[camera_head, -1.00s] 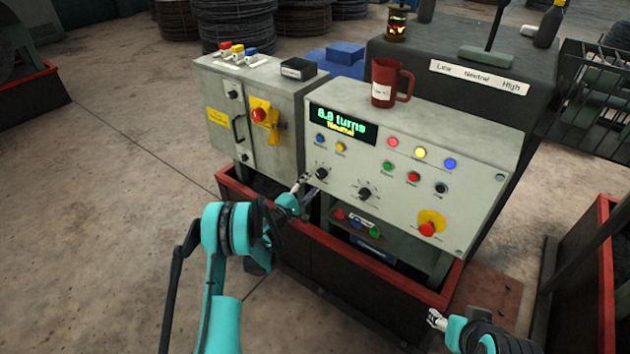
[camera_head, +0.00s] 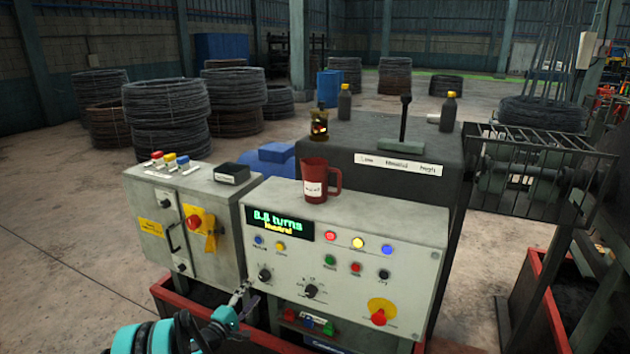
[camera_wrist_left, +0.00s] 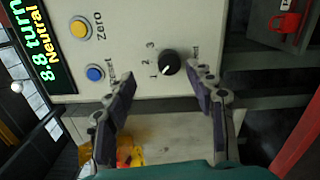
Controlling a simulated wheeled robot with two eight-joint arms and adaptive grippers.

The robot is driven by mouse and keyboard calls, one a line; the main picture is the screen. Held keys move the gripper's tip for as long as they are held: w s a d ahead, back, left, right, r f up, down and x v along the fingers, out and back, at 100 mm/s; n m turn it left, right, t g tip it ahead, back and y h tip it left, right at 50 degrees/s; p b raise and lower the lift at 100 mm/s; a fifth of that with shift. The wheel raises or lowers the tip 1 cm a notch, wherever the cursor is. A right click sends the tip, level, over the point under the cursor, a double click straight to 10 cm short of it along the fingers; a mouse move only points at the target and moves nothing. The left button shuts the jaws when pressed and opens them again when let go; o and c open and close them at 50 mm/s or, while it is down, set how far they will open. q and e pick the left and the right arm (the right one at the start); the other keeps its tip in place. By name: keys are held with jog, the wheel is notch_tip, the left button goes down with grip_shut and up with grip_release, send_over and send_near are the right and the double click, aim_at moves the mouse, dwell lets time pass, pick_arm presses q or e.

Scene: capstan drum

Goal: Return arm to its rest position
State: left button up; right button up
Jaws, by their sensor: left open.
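My left gripper (camera_head: 243,293) is at the lower left of the head view, in front of the control panel (camera_head: 350,290). In the left wrist view my left gripper (camera_wrist_left: 165,95) has its two fingers spread apart with nothing between them. Beyond the fingertips is a black selector knob (camera_wrist_left: 168,62), marked 1, 2, 3. The knob also shows in the head view (camera_head: 265,275), just above and right of the gripper. I cannot tell the gap between them exactly, but they look apart. The display (camera_head: 279,222) reads 8.8 turns, Neutral. My right gripper is out of view.
A red mug (camera_head: 315,183) stands on the panel top. A grey switch cabinet (camera_head: 190,225) with a red knob is left. Behind is a dark housing (camera_head: 400,150) with a Low, Neutral, High lever (camera_head: 404,115). A red-rimmed trough lies below. Wire coils (camera_head: 165,115) stand on the floor behind.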

pick_arm(q)
jog(key=s+d+r+m+g+y, duration=0.1)
jog(key=s+d+r+m+g, duration=0.5)
jog(key=s+d+r+m, duration=0.6)
jog(key=s+a+m+g+y, duration=0.1)
jog(key=s+a+y, duration=0.1)
jog(key=s, duration=1.2)
jog(key=s+a+m+g+y, duration=0.2)
jog(key=s+y, duration=0.1)
jog(key=s, duration=1.1)
jog(key=shift+s+a+f+g+y, duration=0.15)
jog(key=shift+s+f+g+y, duration=0.15)
jog(key=shift+y, duration=0.1)
